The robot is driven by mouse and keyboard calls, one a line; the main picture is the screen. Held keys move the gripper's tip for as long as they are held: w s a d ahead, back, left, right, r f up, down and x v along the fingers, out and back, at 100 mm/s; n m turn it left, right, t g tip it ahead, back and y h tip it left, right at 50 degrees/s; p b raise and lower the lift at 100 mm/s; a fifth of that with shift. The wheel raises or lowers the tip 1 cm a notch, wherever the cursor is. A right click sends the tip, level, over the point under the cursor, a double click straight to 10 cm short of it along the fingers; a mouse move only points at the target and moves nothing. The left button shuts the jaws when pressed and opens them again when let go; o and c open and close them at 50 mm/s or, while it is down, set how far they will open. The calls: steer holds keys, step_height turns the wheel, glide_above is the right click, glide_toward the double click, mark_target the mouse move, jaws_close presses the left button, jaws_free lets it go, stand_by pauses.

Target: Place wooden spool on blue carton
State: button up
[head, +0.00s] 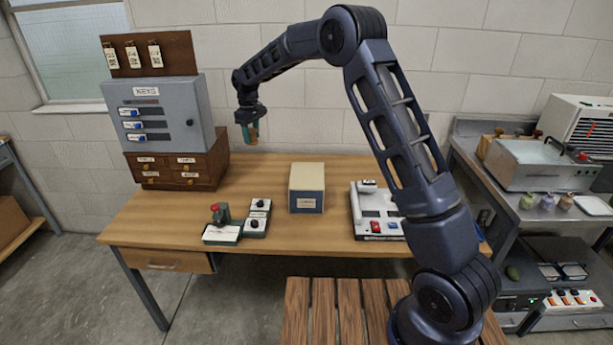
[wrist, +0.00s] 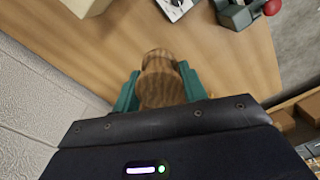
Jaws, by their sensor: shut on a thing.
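My gripper (head: 250,134) hangs over the back of the wooden desk, left of the blue carton and well above the desk top. Its teal fingers are shut on the wooden spool (wrist: 160,82), which shows brown wood grain between them in the wrist view. In the head view the spool is small and mostly hidden by the fingers. The blue carton (head: 307,203) stands upright on the middle of the desk, with a cream top, a blue front and a small label. Its pale edge also shows at the top left of the wrist view (wrist: 86,6).
A grey key cabinet (head: 172,112) sits on wooden drawers (head: 178,166) at the left. Bare desk lies behind the carton.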

step_height(320, 180, up, 6)
glide_above(307, 174)
step_height(307, 174, down, 20)
steer(key=shift+s+f, duration=0.1)
steer(key=shift+s, duration=0.05)
steer(key=shift+f, duration=0.15)
steer(key=o, duration=1)
steer(key=shift+c, duration=0.2)
